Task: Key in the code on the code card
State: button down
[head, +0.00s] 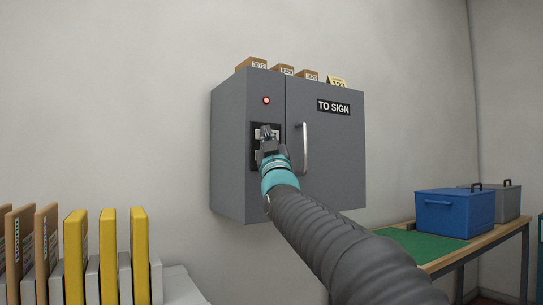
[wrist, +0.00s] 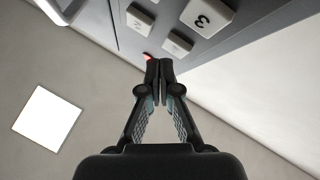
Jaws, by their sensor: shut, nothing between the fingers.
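A grey wall cabinet (head: 335,165) has a dark keypad panel (head: 254,150) on its left part, partly hidden behind my gripper (head: 266,140). In the wrist view my gripper (wrist: 158,68) is shut and empty, its fingertips together close to the cabinet face. A pale key marked 3 (wrist: 208,16) and other pale keys (wrist: 177,43) show beyond the fingertips. I cannot tell whether the tips touch anything. A red light (head: 266,100) glows above the keypad and shows in the wrist view (wrist: 147,57). A small yellow card (head: 336,82) stands on the cabinet top; its marks are too small to read.
The cabinet door has a vertical handle (head: 304,147) just right of my gripper and a TO SIGN label (head: 333,107). Labelled brown parcels (head: 252,63) lie on top. A blue box (head: 455,213) stands on a table at right. Yellow parcels (head: 108,250) stand upright at lower left.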

jog(key=s+d+b, duration=0.1)
jog(key=s+b, duration=0.1)
jog(key=s+d+b, duration=0.2)
jog(key=shift+s+d, duration=0.15)
jog(key=shift+s, duration=0.25)
dwell(0.7)
